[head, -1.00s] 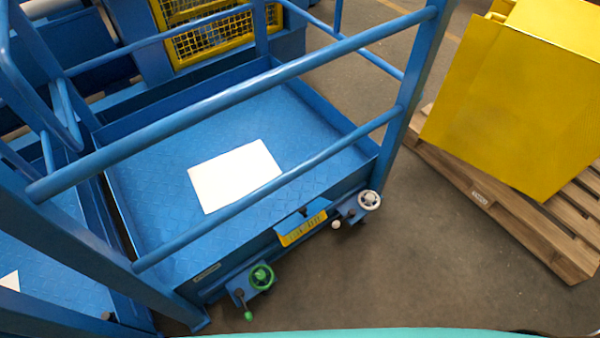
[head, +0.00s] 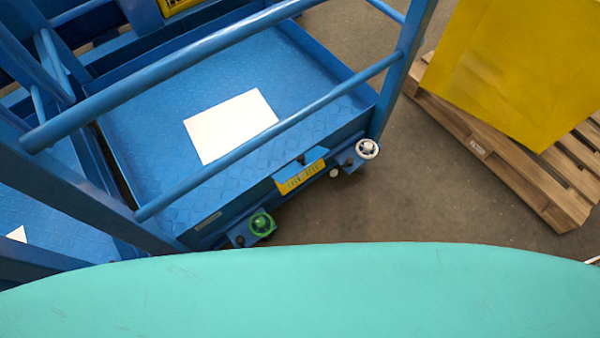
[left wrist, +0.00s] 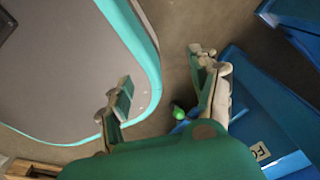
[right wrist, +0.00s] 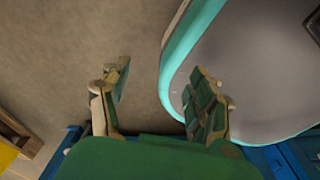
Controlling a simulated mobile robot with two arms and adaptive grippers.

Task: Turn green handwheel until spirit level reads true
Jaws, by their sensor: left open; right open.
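The green handwheel (head: 261,224) is on the front face of the blue platform's edge in the head view, just beyond my teal base edge. The spirit level (head: 301,178) seems to be the yellow strip on the same edge, too small to read. A white handwheel (head: 367,149) sits to its right. My left gripper (left wrist: 165,90) is open and empty; a green knob (left wrist: 179,112) shows beyond its fingers in the left wrist view. My right gripper (right wrist: 160,90) is open and empty above the floor. Neither gripper shows in the head view.
Blue railings (head: 270,138) cross above the blue platform (head: 150,120), which carries a white sheet (head: 230,126). A wooden pallet (head: 500,160) with a yellow box (head: 510,70) stands at the right. The floor (head: 430,200) between them is clear.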

